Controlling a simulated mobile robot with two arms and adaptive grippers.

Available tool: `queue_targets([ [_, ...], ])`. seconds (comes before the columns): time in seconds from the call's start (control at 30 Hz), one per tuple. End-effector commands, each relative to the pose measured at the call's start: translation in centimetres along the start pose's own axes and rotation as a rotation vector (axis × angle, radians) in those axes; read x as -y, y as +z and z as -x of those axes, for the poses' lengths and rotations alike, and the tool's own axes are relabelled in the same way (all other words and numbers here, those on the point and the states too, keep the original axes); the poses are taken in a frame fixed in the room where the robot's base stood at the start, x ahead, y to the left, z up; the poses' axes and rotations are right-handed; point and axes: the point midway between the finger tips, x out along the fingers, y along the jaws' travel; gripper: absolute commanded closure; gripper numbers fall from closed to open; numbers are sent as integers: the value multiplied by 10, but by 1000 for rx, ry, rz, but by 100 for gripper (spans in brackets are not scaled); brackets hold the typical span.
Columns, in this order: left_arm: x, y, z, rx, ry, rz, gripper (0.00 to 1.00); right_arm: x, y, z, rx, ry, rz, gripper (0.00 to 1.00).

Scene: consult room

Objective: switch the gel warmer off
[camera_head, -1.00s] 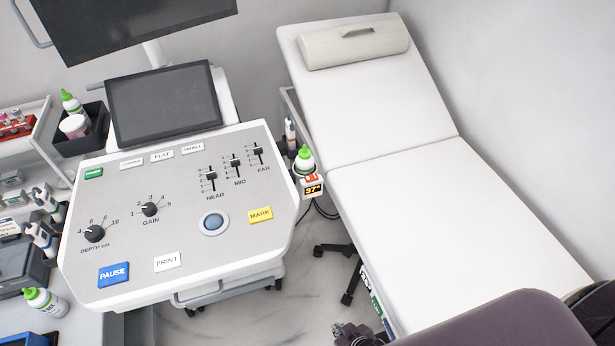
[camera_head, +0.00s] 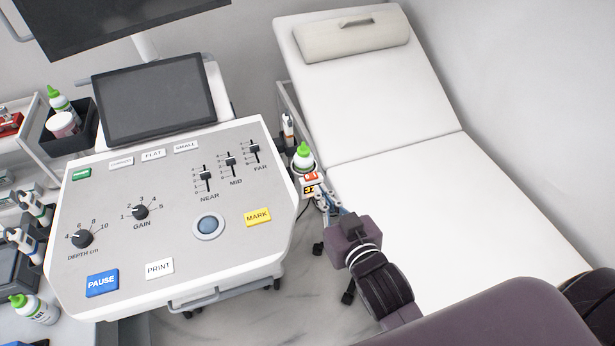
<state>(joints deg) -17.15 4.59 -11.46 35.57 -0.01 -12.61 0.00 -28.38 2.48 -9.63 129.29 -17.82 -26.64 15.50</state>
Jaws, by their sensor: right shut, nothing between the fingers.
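The gel warmer (camera_head: 309,180) is a small white unit on the right side of the ultrasound console, with a green-capped bottle (camera_head: 303,157) standing in it. A red switch shows on its front, above a dark display with orange digits that is partly covered. My right gripper (camera_head: 323,198) is shut and empty, with its fingertips at the front of the warmer, just below the red switch. I cannot tell whether the fingertips touch it. My left gripper is not in view.
The console panel (camera_head: 180,240) with knobs, sliders and buttons lies left of the warmer. The white exam couch (camera_head: 450,210) lies to the right, close to my right arm. A probe (camera_head: 288,130) hangs behind the warmer. Side shelves with bottles stand at far left.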

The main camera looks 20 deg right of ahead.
Motion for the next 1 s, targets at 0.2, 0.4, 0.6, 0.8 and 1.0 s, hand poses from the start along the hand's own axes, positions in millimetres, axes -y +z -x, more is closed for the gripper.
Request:
queue_targets([
  [0.2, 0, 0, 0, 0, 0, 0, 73, -1, -9, 3, -15, 4, -4, 100],
  [0.4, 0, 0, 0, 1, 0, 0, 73, -1, -8, 2, -14, 3, -4, 100],
  [0.6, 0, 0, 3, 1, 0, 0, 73, -1, -10, -9, -15, 3, -3, 100],
  [0.8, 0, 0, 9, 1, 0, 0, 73, -1, -12, -42, -16, 3, -2, 100],
  [1.0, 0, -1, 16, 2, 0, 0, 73, -1, -11, -80, -14, 3, -3, 100],
])
